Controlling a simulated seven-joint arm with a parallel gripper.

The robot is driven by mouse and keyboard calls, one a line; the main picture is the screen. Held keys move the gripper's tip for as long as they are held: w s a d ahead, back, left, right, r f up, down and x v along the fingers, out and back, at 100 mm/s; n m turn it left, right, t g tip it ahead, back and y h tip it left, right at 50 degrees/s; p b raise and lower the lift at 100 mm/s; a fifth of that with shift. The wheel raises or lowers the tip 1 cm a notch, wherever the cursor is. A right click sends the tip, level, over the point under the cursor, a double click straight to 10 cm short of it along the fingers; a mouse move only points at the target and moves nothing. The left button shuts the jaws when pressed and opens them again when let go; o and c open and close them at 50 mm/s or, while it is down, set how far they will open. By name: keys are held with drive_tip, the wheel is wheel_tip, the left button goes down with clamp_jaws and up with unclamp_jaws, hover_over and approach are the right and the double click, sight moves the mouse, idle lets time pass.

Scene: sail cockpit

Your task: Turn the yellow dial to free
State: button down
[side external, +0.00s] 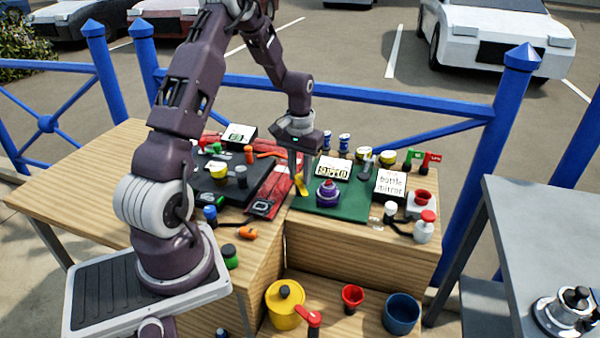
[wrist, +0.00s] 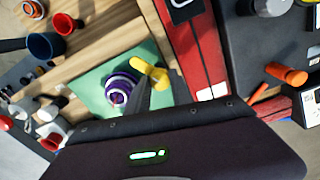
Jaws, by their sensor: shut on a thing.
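The yellow dial (side external: 301,184) is a small yellow handle-like piece at the left edge of the green board (side external: 352,209). It shows in the wrist view (wrist: 152,73) with a rounded end. My gripper (side external: 301,171) points down over it and is shut on it; the fingers hide part of it. In the wrist view my gripper (wrist: 147,90) reaches the dial from below. A purple and white ringed knob (side external: 328,192) sits close to the right of the dial. I cannot read any mark for free.
A lettered card (side external: 333,170) stands behind the purple knob and another card (side external: 389,186) to its right. A red panel (side external: 282,187) and a dark panel (side external: 240,183) with small parts lie left. A yellow pot (side external: 285,308) and blue cup (side external: 401,314) stand below.

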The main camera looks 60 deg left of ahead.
sight(300, 176)
drive_tip(key=shift+m, duration=0.4)
drive_tip(key=c, duration=1.1)
unclamp_jaws()
wheel_tip(300, 176, up, 7)
drive_tip(key=shift+r, duration=0.1)
